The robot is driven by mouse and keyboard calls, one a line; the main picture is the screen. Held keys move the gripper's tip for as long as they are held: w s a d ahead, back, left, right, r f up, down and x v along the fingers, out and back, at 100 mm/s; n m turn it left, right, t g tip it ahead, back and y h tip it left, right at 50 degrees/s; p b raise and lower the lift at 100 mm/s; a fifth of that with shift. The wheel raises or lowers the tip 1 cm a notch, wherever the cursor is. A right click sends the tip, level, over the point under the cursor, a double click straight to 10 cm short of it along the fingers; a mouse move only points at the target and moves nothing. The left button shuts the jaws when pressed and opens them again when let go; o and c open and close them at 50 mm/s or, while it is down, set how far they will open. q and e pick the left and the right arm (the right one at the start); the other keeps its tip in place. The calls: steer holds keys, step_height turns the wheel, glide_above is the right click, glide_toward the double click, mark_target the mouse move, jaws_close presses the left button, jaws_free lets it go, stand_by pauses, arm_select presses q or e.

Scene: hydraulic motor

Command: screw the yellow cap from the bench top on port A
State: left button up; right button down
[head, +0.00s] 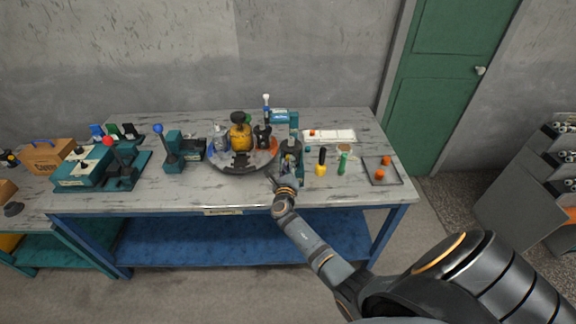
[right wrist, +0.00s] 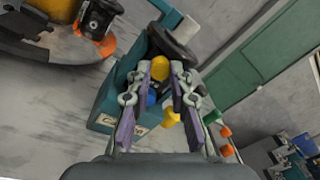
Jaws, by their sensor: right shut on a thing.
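My right gripper (head: 284,180) reaches over the front of the bench to a teal fixture with a dark round unit (head: 290,146). In the right wrist view its two fingers (right wrist: 160,72) are closed on a small round yellow cap (right wrist: 160,67) at their tips. The cap is in front of the dark round part (right wrist: 174,44) of that unit; I cannot tell whether it touches a port. A blue round piece (right wrist: 151,98) shows between the fingers. The fixture's teal body (right wrist: 112,100) has a pale label. Port A's marking cannot be made out. My left gripper is not in view.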

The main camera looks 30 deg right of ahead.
steer(key=shift+m+b, duration=1.1)
steer(key=shift+m, duration=1.2)
steer(key=shift+m+b, duration=0.7)
steer(key=shift+m, duration=0.4)
steer(key=c, duration=1.4)
jaws_free()
steer(key=shift+c, duration=0.2)
